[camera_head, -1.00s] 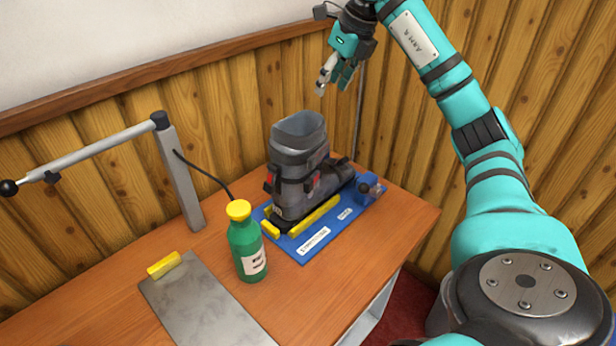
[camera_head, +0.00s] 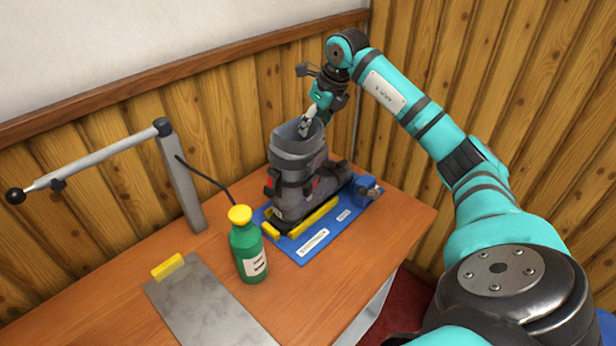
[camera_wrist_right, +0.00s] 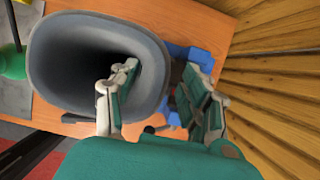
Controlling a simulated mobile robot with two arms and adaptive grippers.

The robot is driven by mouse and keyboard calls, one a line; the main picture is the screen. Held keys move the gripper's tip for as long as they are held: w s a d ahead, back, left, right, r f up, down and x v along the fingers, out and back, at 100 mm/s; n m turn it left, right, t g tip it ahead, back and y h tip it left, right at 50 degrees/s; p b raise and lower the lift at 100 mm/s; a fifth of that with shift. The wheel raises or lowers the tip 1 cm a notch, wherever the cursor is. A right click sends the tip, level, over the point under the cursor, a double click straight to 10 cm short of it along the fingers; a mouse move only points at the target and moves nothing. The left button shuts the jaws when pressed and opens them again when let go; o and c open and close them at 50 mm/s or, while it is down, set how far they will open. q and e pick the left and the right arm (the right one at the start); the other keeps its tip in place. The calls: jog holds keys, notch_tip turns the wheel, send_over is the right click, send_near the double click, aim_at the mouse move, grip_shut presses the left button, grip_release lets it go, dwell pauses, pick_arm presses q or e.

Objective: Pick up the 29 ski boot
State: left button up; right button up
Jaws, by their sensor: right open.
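A grey ski boot (camera_head: 299,178) with dark buckles and small red parts stands upright on a blue fixture plate (camera_head: 302,247). I cannot read a size on it. My right gripper (camera_head: 307,125) is open at the boot's top rim. In the right wrist view the right gripper (camera_wrist_right: 168,95) has one finger over the dark opening of the boot cuff (camera_wrist_right: 45,75) and the other outside the cuff, so the wall lies between them. I cannot tell whether the fingers touch it. My left gripper is not in view.
A green bottle with a yellow cap (camera_head: 247,250) stands left of the plate. A grey post with a long lever (camera_head: 95,158) rises farther left. A metal sheet (camera_head: 205,305) with a yellow block (camera_head: 167,266) lies at the front left. The wood wall is close behind.

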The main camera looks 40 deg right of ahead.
grip_shut()
dwell(0.3)
jog(key=shift+r, duration=0.25)
